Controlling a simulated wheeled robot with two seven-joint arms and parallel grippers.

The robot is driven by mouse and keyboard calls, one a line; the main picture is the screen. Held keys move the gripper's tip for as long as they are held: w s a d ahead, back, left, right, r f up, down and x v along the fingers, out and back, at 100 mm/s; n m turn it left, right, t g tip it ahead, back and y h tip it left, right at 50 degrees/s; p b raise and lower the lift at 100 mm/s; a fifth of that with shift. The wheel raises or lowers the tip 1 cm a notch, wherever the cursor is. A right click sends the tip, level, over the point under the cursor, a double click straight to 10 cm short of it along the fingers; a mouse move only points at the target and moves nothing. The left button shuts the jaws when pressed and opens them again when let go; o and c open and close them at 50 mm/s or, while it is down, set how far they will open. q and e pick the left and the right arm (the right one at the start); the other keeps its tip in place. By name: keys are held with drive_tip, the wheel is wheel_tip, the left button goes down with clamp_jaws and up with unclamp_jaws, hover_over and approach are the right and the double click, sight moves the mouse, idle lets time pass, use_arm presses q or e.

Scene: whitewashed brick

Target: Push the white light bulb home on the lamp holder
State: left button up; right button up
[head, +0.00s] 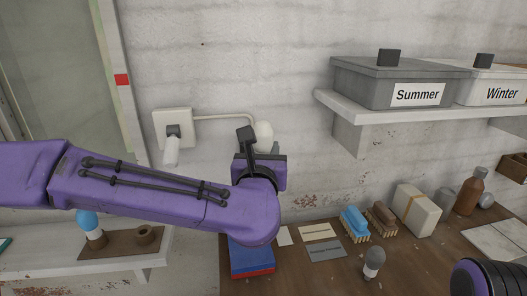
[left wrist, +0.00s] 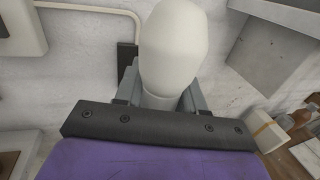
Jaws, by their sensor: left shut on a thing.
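The white light bulb (head: 264,134) is between the jaws of my left gripper (head: 260,150), in front of the brick wall. It fills the upper middle of the left wrist view (left wrist: 172,45), rounded end up, with its narrow neck down between the fingers. My left gripper also shows there (left wrist: 158,100), shut on the bulb's neck. A lamp holder is not clearly visible; the area behind the gripper and bulb is hidden. I cannot tell whether the bulb touches a holder. My right gripper is not in view.
A white wall box (head: 158,118) has a pale cable (head: 225,116) running right behind my gripper. A shelf (head: 340,106) with Summer (head: 410,72) and Winter bins is at right. Below, a wooden bench (head: 330,281) holds brushes (head: 354,222), a grey bulb (head: 373,263) and a brown bottle (head: 470,192).

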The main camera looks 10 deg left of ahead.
use_arm(q)
drive_tip(key=shift+f+b, duration=0.55)
drive_tip(key=shift+f, duration=0.1)
drive_tip(key=o, duration=1.1)
drive_tip(key=shift+o, duration=0.2)
drive_tip(key=shift+s, duration=0.1)
drive_tip(key=shift+s+d, duration=0.1)
drive_tip(key=shift+s, duration=0.25)
drive_tip(key=s+d+b, duration=0.1)
drive_tip(key=s+b, duration=0.2)
drive_tip(key=s, duration=0.6)
drive_tip(key=shift+s, duration=0.3)
drive_tip(key=shift+d, duration=0.1)
